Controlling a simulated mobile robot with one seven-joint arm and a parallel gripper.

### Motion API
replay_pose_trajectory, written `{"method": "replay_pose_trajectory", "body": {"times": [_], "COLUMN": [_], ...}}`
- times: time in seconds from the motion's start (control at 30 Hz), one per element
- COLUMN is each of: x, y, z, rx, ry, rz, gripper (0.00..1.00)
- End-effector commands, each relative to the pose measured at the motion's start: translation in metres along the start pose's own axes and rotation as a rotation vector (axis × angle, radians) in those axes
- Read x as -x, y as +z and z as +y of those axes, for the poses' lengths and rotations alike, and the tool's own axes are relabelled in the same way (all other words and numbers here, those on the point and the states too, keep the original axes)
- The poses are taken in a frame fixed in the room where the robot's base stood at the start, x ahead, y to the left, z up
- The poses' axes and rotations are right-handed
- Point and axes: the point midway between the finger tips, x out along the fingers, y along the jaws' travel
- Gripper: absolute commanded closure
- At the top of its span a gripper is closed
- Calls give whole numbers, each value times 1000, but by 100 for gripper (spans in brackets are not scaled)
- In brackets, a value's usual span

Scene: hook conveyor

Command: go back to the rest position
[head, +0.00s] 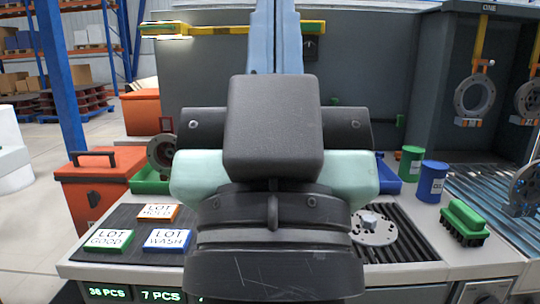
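My own arm (273,190), with dark grey and pale mint links, fills the middle of the head view. It stands in front of the workbench (400,281) and hides much of its centre. I cannot make out my gripper or its fingers; they are hidden behind the arm or out of frame.
On the bench are three lot signs (167,240), a metal flange (374,228), a green brush (464,222), and green (411,163) and blue (431,181) cans. Rings hang from hooks (474,97) at right. Orange bins (90,195) stand left, near a blue post (62,90).

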Motion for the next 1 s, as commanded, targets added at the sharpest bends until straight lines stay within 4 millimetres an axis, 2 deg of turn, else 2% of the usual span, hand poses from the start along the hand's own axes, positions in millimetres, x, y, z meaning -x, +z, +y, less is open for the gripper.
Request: {"method": "replay_pose_trajectory", "body": {"times": [0.03,0.27,0.8,1.0], "x": [-9,-55,-172,-207], "y": [-25,-62,-174,-208], "z": [-4,-3,-2,-2], "rx": [-37,-25,-22,-23], "ry": [-20,-14,-14,-14], "rz": [27,13,11,11], "gripper": [100,100,100,100]}}
